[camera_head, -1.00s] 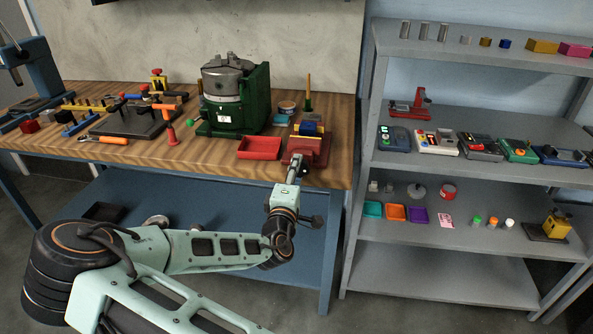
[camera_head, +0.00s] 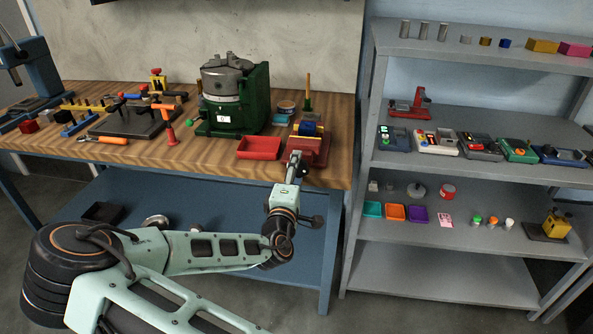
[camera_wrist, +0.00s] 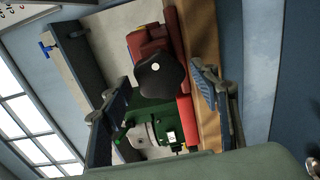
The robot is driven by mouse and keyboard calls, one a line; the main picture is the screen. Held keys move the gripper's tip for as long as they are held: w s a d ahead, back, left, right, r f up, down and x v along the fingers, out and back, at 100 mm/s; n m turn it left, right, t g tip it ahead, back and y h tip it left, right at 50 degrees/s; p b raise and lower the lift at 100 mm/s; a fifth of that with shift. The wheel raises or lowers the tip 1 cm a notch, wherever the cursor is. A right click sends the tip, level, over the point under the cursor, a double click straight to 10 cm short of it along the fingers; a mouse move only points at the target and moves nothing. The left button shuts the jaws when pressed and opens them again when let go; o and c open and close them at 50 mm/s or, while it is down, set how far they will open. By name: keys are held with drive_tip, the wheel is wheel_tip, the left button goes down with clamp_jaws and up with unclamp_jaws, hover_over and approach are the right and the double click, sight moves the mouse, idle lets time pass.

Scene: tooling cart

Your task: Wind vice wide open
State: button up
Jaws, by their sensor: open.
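The red vice (camera_head: 317,146) sits at the front right of the wooden bench, and its red body also shows in the wrist view (camera_wrist: 147,42). A dark rounded knob with a pale centre dot (camera_wrist: 160,80), seemingly on the vice's handle, faces the wrist camera. My gripper (camera_head: 295,157) is at the bench's front edge, before the vice. In the wrist view my gripper (camera_wrist: 163,98) is open, one finger either side of the knob. I cannot tell whether a finger touches it. The jaw gap is not clear; a blue and yellow item shows at the vice's back.
A red tray (camera_head: 259,148) lies just left of the vice, with a green machine (camera_head: 233,98) behind it. A small blue-topped tin (camera_head: 286,107) stands behind the vice. The grey shelf rack (camera_head: 365,180) stands close on the right. Tools fill the bench's left part.

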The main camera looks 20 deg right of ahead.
drive_tip(key=v, duration=0.7)
drive_tip(key=shift+s+a, duration=0.1)
drive_tip(key=shift+s, duration=0.05)
